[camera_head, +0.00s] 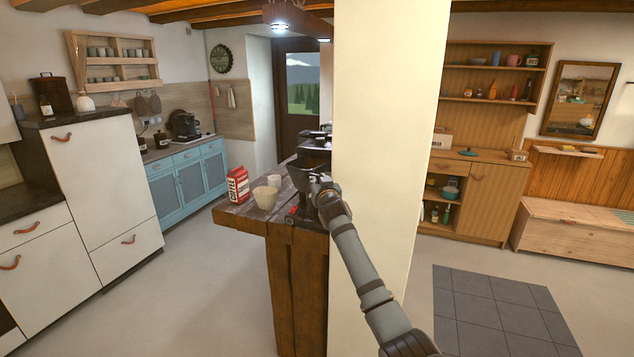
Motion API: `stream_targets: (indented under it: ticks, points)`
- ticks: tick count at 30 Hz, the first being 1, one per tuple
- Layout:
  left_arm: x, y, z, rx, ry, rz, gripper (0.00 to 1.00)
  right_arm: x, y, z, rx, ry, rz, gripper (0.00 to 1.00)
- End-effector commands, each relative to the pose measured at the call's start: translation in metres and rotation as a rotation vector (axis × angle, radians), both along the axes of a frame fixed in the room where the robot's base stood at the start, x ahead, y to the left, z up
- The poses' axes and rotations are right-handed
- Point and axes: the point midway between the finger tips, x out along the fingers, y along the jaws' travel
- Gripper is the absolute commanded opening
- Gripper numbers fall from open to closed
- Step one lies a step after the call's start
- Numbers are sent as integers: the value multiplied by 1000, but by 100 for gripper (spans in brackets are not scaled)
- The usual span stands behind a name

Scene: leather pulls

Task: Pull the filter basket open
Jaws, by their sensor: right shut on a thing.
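A black coffee machine (313,152) stands on the wooden counter (240,216), close against the cream pillar. My right arm reaches up from the bottom right, and my right gripper (317,183) is at the front of the machine. The gripper is shut on a part there that looks like the filter basket's handle; the gripper hides most of it. I cannot tell how far the basket stands out from the machine. My left gripper is not in view.
A red and white bag (238,185), a cream cup (265,197) and a smaller pale cup (274,181) stand left of the machine. A small red and dark item (292,212) lies near the counter's edge. The wide pillar (380,120) is close on the right.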

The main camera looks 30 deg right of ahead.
Motion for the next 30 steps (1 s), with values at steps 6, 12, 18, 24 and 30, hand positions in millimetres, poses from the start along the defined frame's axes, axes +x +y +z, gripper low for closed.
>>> stream_targets:
  ticks: [6, 12, 18, 24, 30]
  points:
    - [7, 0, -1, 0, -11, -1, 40, -2, -2, -1, 2, 0, 2, 0]
    - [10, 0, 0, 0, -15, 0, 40, -2, -2, -2, 4, 2, 3, 0]
    - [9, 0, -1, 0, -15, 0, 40, -2, -2, -3, 5, 2, 3, 0]
    - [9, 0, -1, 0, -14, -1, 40, -2, -2, -3, 6, 2, 3, 30]
    - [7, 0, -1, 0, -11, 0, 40, -3, -2, -2, 3, 1, 2, 40]
